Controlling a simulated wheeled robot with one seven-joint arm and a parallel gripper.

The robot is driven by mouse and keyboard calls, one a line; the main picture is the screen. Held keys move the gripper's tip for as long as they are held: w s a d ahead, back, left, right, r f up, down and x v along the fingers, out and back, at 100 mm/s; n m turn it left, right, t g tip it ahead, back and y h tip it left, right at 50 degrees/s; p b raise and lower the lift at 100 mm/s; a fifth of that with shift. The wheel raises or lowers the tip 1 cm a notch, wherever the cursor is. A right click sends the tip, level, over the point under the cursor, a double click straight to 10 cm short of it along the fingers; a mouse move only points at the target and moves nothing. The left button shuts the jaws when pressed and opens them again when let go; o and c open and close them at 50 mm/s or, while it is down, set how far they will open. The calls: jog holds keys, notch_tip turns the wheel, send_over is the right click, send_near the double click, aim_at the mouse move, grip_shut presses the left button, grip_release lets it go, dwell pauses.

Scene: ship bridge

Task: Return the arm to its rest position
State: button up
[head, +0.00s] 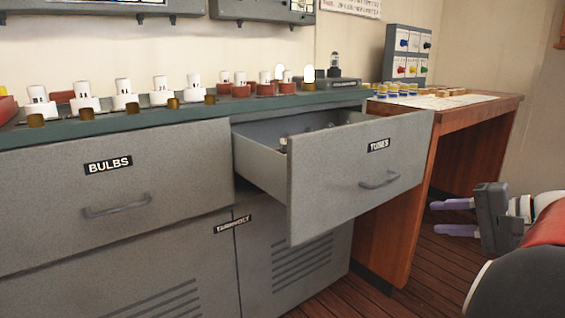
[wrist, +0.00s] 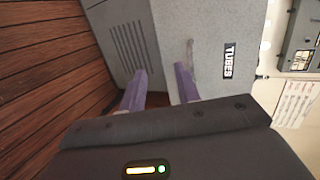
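My gripper (head: 455,217) is at the right of the head view, with its two purple fingers apart and nothing between them. It points left, toward the open drawer labelled TUBES (head: 330,190), and is apart from it. In the wrist view the purple fingers (wrist: 160,88) also stand apart, with the TUBES drawer front (wrist: 215,50) and its handle (wrist: 190,60) beyond them. The drawer is pulled out of the grey cabinet, and some small dark items (head: 310,133) show inside; most of its contents are hidden by the front panel.
The BULBS drawer (head: 110,185) is shut. Several white and brown sockets (head: 125,95) line the green counter top (head: 200,113). A wooden desk (head: 470,112) with papers and small jars stands right of the open drawer. Wooden floor (head: 425,275) is bare between desk and arm.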

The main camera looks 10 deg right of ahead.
jog(key=a+f+n+g+p, duration=0.1)
jog(key=a+n+g+p, duration=0.15)
jog(key=a, duration=0.85)
jog(key=s+a+f+n+g+h+p, duration=0.1)
jog(key=s+a+f+n+h+p, duration=0.1)
jog(key=a, duration=0.6)
jog(key=s+a+f+n+g+h+p, duration=0.2)
jog(key=s+a+f+n+h, duration=0.2)
jog(key=s+a+n, duration=0.3)
jog(key=shift+s+a+f+n+h+p, duration=0.25)
jog(key=shift+a+n, duration=0.2)
jog(key=shift+a, duration=0.25)
jog(key=shift+r+g, duration=0.1)
jog(key=shift+g, duration=0.15)
